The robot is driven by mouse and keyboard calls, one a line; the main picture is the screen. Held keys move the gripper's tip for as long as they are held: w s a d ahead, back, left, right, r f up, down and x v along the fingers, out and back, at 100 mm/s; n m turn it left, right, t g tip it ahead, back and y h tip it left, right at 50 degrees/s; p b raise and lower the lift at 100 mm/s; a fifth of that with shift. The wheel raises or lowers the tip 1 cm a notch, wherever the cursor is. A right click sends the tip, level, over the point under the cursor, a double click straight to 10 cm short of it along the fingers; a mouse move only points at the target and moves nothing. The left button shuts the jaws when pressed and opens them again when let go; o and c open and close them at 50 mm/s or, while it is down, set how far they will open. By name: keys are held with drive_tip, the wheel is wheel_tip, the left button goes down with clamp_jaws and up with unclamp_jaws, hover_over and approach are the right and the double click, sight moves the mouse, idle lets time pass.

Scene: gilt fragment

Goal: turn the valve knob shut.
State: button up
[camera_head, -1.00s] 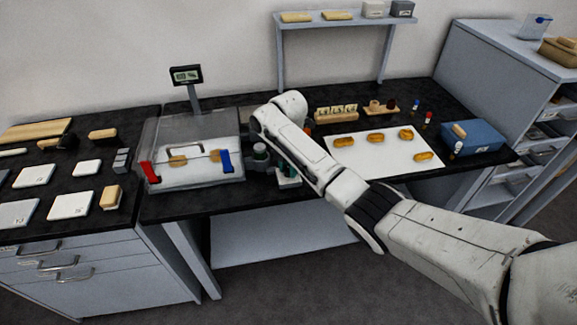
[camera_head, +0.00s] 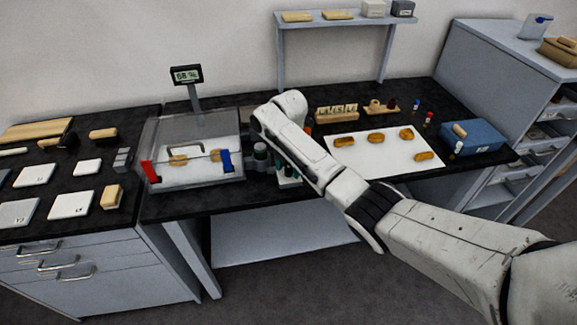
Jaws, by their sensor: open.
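A clear-walled box (camera_head: 205,122) stands at the left of the black bench, with tan pieces (camera_head: 178,160) on a white surface inside. A red part (camera_head: 150,172) is at its front left and a blue part (camera_head: 225,162) at its front right. I cannot tell which part, if either, is the valve knob. My arm reaches in from the lower right and bends down just right of the box.
A display on a post (camera_head: 187,75) stands behind the box. A white sheet with several gilt-brown pieces (camera_head: 376,137) and a blue box (camera_head: 472,136) are to the right. Small plates (camera_head: 70,204) cover the left counter.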

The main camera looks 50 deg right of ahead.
sight(288, 168)
wheel_tip(288, 168, up, 11)
drive_tip(key=shift+b, duration=0.45)
drive_tip(key=shift+f, duration=0.2)
idle(0.4)
